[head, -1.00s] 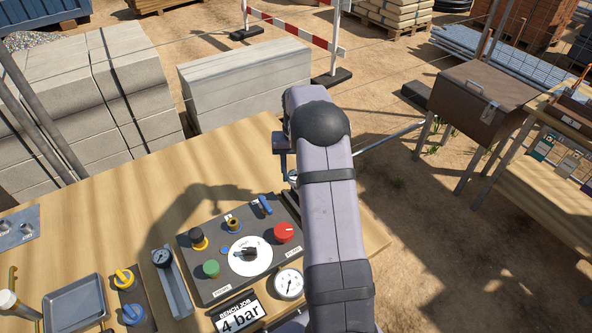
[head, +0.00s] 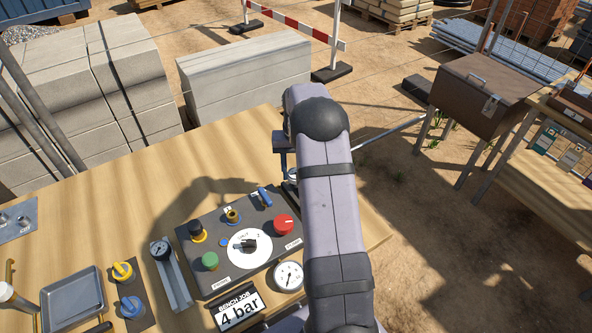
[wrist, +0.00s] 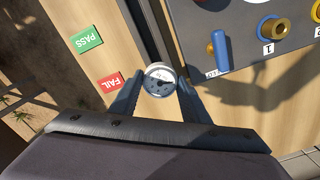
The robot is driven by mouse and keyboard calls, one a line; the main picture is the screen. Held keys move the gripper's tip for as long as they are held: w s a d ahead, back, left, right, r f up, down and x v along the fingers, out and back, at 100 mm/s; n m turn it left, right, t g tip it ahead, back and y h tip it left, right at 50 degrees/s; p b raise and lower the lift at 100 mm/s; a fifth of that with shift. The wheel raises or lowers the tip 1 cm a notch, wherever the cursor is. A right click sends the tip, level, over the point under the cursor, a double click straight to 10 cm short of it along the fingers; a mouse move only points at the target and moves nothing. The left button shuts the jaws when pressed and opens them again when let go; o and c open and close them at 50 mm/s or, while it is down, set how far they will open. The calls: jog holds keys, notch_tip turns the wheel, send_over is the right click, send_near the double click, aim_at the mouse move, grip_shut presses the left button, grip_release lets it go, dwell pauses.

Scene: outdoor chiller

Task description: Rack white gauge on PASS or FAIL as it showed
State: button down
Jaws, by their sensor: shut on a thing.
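My gripper (wrist: 160,86) shows in the wrist view, its two dark fingers closed on the sides of a small white-faced gauge (wrist: 159,79). The gauge's needle is too small to read surely. A green PASS label (wrist: 86,40) and a red FAIL label (wrist: 110,81) lie on the wood to the left of the gauge, beside a dark rail (wrist: 152,35). FAIL is the nearer of the two.
The grey test panel (head: 217,269) has knobs, a dial and a blue lever (head: 264,196). Near it are a larger white gauge (head: 289,276), a dark gauge (head: 160,250) in a holder, a "4 bar" card (head: 238,308) and a metal tray (head: 72,298). The bench's back left is clear.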

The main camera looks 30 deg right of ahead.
jog(key=shift+f, duration=0.2)
dwell(0.4)
jog(key=shift+f+b, duration=0.75)
jog(key=shift+f, duration=0.4)
jog(key=shift+f+b, duration=0.55)
jog(key=shift+f, duration=0.5)
jog(key=shift+c, duration=2.2)
grip_release()
jog(key=shift+r, duration=0.1)
notch_tip(320, 180, up, 7)
jog(key=p, duration=0.5)
